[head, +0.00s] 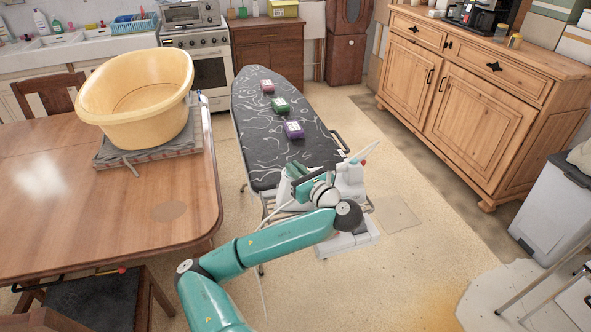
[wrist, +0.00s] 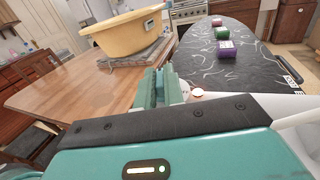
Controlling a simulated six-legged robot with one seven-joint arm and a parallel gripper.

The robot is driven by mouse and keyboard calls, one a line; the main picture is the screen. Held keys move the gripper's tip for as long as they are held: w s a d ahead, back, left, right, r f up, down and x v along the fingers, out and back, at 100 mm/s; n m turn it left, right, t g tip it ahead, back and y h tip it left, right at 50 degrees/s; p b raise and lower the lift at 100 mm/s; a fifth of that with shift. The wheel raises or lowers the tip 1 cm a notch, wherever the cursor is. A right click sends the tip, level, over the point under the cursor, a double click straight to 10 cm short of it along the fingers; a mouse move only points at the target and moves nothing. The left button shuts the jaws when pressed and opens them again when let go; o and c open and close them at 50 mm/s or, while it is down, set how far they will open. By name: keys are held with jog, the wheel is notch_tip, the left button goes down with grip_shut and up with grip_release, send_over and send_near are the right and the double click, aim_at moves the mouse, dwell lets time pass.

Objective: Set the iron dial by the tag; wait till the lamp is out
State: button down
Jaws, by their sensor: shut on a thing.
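The white iron (head: 350,178) stands at the near end of the dark patterned ironing board (head: 262,140). My gripper (head: 297,172) is at the iron's left side, its teal fingers close together. In the wrist view the fingers (wrist: 158,88) are shut at the iron, on what seems to be its dial, which they hide. A small pale, reddish round spot (wrist: 198,93) shows just right of the fingers. I cannot tell whether it is the lamp or whether it is lit. A small pale label (wrist: 148,25) shows on the yellow basin (wrist: 118,36); its marks are too small to read.
Pink (head: 267,87), green (head: 280,105) and purple (head: 293,130) boxes stand along the board. The basin rests on folded grey cloth (head: 150,150) on the wooden table (head: 60,210) at left. A wooden dresser (head: 470,95) stands at right. Floor between board and dresser is mostly clear.

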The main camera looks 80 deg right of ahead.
jog(key=shift+f, duration=0.1)
dwell(0.3)
jog(key=c, duration=1.6)
grip_release()
jog(key=shift+d, duration=0.1)
jog(key=shift+o, duration=0.5)
